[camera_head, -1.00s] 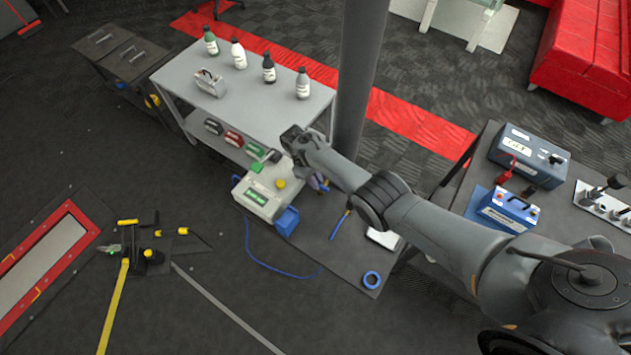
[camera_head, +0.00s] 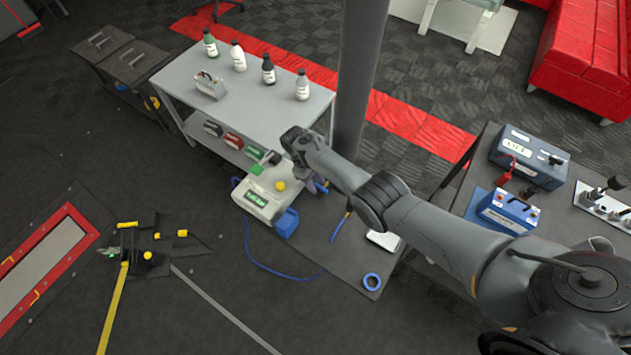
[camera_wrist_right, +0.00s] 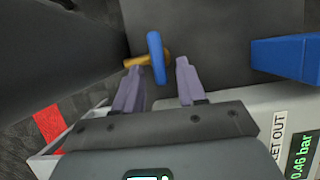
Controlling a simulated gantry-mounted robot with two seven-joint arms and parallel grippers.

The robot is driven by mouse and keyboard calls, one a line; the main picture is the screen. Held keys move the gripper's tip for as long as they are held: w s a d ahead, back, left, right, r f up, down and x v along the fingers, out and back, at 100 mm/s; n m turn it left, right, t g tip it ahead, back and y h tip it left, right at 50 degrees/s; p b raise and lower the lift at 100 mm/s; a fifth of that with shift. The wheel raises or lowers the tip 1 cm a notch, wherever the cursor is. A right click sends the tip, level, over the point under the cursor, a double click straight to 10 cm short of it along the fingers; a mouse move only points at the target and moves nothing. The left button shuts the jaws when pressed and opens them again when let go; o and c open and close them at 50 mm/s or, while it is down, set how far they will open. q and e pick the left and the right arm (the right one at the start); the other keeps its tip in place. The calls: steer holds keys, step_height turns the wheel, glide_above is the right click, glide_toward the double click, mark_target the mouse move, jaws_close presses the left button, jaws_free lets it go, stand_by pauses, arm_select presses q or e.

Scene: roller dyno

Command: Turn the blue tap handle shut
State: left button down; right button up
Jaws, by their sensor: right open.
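The blue tap handle (camera_wrist_right: 156,58) is a narrow upright bar on a brass stem (camera_wrist_right: 138,61) in the right wrist view. My right gripper (camera_wrist_right: 158,67) is open, with one purple-grey finger on each side of the handle. The handle's lower end reaches between the fingertips, and gaps show on both sides. In the head view my right gripper (camera_head: 319,184) points down at the right of the white meter box (camera_head: 258,200), and the tap is mostly hidden there. My left gripper is not in view.
A blue block (camera_wrist_right: 285,58) stands close to the meter box; it also shows in the head view (camera_head: 286,222). A grey bench with bottles (camera_head: 250,90) and a dark pillar (camera_head: 362,80) stand behind my arm.

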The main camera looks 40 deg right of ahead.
steer(key=shift+w+r, duration=0.2)
steer(key=shift+r, duration=0.35)
steer(key=p+v, duration=0.2)
steer(key=v, duration=0.7)
steer(key=shift+w+r, duration=0.2)
steer(key=shift+r, duration=0.05)
steer(key=shift+a, duration=0.1)
